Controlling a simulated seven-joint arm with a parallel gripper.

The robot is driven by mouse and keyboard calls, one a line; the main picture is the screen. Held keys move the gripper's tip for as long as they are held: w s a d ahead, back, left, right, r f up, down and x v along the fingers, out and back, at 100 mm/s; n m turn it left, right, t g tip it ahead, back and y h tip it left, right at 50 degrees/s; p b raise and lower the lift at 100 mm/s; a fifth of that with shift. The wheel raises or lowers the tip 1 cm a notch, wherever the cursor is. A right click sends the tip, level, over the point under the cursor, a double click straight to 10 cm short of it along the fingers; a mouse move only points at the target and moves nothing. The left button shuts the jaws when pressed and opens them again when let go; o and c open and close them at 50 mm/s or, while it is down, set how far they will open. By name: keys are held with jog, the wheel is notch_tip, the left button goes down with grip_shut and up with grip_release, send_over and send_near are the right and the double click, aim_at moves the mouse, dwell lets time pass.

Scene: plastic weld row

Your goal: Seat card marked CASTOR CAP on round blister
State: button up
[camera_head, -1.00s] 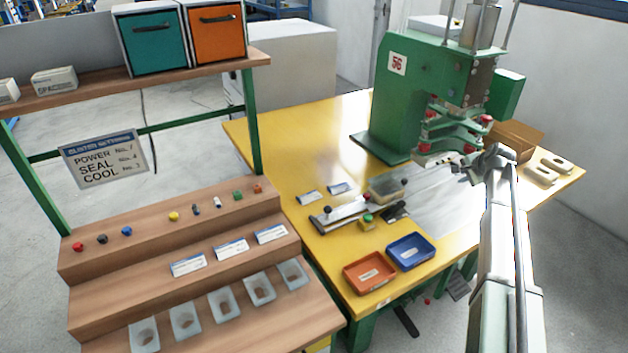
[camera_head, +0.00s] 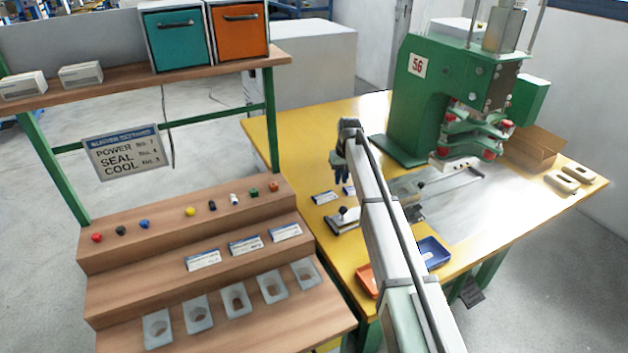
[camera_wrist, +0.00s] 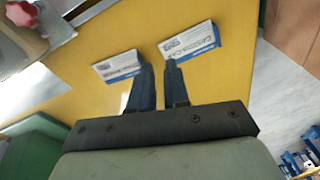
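Two white cards with blue bands lie apart on the yellow table. In the wrist view, the right card (camera_wrist: 190,42) reads CASTOR CA, its end unclear. The other card (camera_wrist: 118,67) is too blurred to read. The head view shows a left card (camera_head: 325,197) and a right card (camera_head: 349,190), print too small there. My gripper (camera_head: 341,172) is above the table beside these cards. Its dark fingers (camera_wrist: 159,66) are apart with nothing between them, tips close to both cards in the picture. I cannot make out a round blister; my arm hides part of the fixture (camera_head: 345,218).
The green press (camera_head: 420,100) stands at the back right beside a cardboard box (camera_head: 535,145). A blue tray (camera_head: 433,252) and an orange tray (camera_head: 366,280) are partly behind my arm. The stepped wooden rack (camera_head: 130,255) holds small parts, cards and several pale cups.

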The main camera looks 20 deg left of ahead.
aim_at(314, 201)
jog(key=s+a+n, duration=0.1)
jog(key=a, duration=0.2)
jog(key=s+a+n, duration=0.1)
jog(key=a, duration=0.1)
jog(key=s+a+n+h, duration=0.1)
jog(key=s+a, duration=0.1)
jog(key=a, duration=0.1)
jog(key=shift+a+f+g, duration=0.2)
jog(key=shift+a+g, duration=0.15)
jog(key=shift+g, duration=0.05)
jog(key=shift+f, duration=3.45)
grip_shut()
jog(key=shift+r, duration=0.15)
jog(key=shift+r, duration=2.1)
jog(key=shift+d, duration=0.1)
